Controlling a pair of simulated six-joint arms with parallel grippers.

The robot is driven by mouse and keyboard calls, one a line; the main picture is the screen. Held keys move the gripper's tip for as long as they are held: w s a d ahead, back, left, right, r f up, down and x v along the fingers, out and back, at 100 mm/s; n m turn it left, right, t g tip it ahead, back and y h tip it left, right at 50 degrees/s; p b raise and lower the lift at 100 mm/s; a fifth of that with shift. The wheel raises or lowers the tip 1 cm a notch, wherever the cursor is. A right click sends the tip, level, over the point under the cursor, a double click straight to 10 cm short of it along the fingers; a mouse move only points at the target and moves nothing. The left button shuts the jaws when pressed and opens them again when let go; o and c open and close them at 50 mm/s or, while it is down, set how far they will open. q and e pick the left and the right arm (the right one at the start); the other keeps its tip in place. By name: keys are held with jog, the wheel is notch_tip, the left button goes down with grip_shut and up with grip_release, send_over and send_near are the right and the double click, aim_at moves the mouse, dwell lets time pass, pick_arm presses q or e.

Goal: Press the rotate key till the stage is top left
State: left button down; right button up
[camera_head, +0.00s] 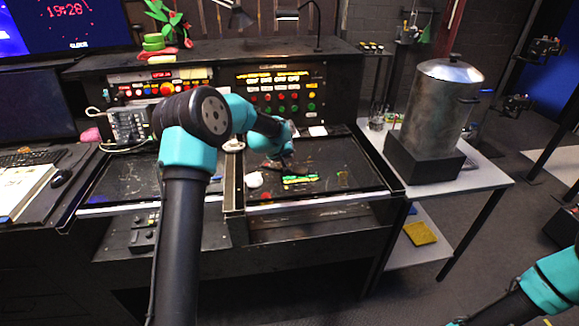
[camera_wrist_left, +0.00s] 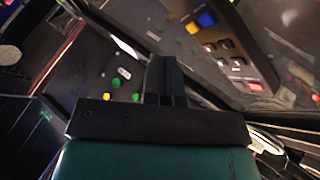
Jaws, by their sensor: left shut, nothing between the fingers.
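My left gripper (camera_head: 287,163) is low over the black desktop of the console, below the right button panel (camera_head: 280,88). In the left wrist view its fingers (camera_wrist_left: 165,72) are shut with nothing between them. Left of the fingers are small green and yellow spots (camera_wrist_left: 116,83). I cannot tell which key is the rotate key, and I cannot make out the stage. My right gripper is out of view.
A small green and dark item (camera_head: 300,178) and a white round thing (camera_head: 254,180) lie on the desktop near my left gripper. A left button panel (camera_head: 160,85) stands behind my arm. A large metal pot (camera_head: 440,105) stands on a side table at right.

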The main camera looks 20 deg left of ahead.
pick_arm(q)
jog(key=shift+r, duration=1.85)
